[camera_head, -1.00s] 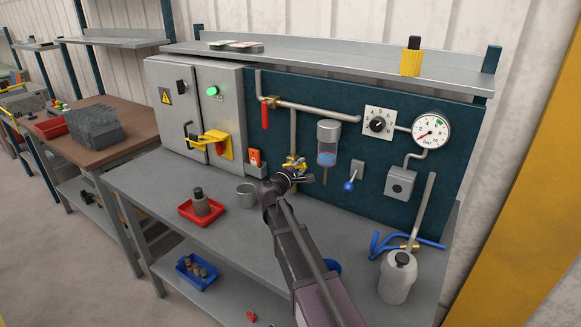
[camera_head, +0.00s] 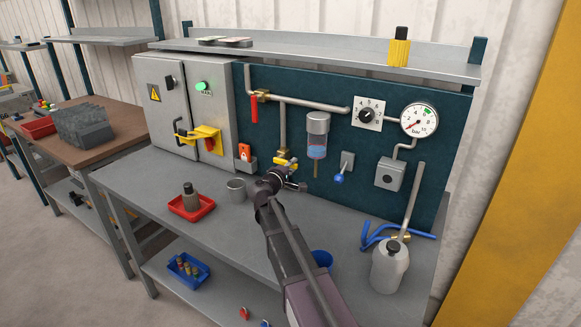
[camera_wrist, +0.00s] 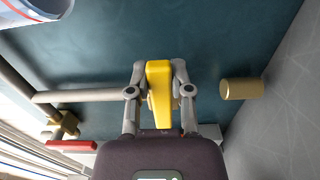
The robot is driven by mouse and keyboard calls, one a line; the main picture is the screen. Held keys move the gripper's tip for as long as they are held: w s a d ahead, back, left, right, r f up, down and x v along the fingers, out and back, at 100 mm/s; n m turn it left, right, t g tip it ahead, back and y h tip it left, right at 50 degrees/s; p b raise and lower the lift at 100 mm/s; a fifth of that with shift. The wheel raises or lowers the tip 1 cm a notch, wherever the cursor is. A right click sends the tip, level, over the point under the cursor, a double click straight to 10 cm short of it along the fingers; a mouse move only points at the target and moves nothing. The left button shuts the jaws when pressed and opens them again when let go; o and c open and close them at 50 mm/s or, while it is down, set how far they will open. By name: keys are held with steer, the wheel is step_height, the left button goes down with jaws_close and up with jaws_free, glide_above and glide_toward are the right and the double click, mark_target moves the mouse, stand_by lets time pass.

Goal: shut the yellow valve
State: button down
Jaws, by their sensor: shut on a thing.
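The yellow valve handle (camera_wrist: 159,92) is between the two fingers of my gripper (camera_wrist: 160,95) in the wrist view. The fingers are shut on it from both sides. There the handle lies across the line of the grey pipe that comes in from the left, with a brass end piece (camera_wrist: 241,89) to the right. In the head view, the yellow valve (camera_head: 286,158) is at the low end of the vertical pipe on the dark panel. My gripper (camera_head: 292,177) is at it and partly hides the handle.
A red lever (camera_head: 254,108) hangs on the upper pipe. A filter bowl (camera_head: 317,136) and a blue-knobbed lever (camera_head: 340,177) are close on the right. A white bottle (camera_head: 388,270) stands right.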

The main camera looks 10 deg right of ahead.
steer(key=c, duration=0.5)
jaws_free()
steer(key=shift+f, duration=0.1)
steer(key=shift+s, duration=0.1)
steer(key=v, duration=1.2)
